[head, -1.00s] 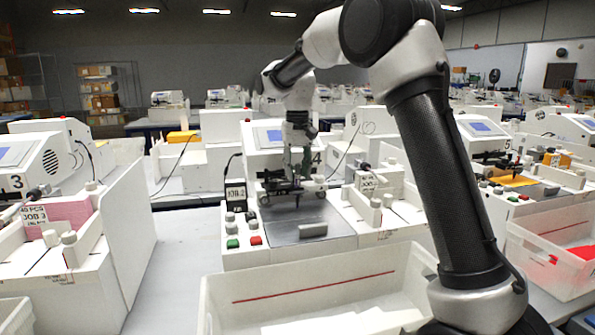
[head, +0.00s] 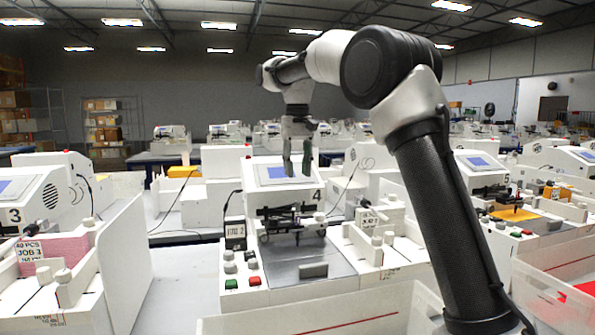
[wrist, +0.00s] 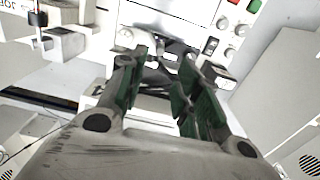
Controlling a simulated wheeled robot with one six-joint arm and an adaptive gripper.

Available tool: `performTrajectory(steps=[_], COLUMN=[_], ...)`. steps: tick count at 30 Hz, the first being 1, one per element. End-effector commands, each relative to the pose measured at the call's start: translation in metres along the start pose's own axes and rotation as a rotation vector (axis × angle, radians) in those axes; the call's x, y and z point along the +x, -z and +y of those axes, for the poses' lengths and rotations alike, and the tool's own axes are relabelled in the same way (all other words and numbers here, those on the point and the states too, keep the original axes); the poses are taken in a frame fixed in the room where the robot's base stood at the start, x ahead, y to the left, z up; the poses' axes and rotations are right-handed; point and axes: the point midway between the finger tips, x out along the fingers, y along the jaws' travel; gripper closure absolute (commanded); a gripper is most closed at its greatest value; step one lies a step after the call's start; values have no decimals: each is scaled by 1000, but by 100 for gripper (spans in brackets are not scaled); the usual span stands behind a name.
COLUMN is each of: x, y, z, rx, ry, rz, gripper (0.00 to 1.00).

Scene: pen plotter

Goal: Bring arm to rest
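My gripper (head: 297,163) hangs pointing down in the head view, above and behind the pen plotter (head: 290,260) marked 4. In the wrist view its two green-padded fingers (wrist: 158,85) are apart, with nothing between them. Below and beyond the fingers is the plotter's dark pen carriage (head: 292,219). The plotter's bed is grey and bare except for a small metal block (head: 314,270) at its front. A green button (head: 231,284) and a red button (head: 254,281) sit at the bed's left.
A white bin (head: 345,318) stands in front of plotter 4, partly hidden by my arm. Neighbouring plotters stand at left (head: 45,200) and right (head: 490,180). A pink paper stack (head: 65,248) is at the left station. Open air surrounds my raised gripper.

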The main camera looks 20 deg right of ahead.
Motion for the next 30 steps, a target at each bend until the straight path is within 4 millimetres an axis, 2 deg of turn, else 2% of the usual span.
performTrajectory(steps=[5,8,9,11,14,17,24,30], x=[1,35,48,59,69,75,94,118], y=[9,8,0,-16,-55,-104,-230,-323], z=[-2,-2,0,6,25,48,99,127], rx=[-33,-71,-87,-107,-127,-135,-117,-65], ry=[9,6,4,4,7,10,13,9], rz=[38,25,19,21,39,68,157,236], gripper=[67,67,67,67,67,67,67,67])
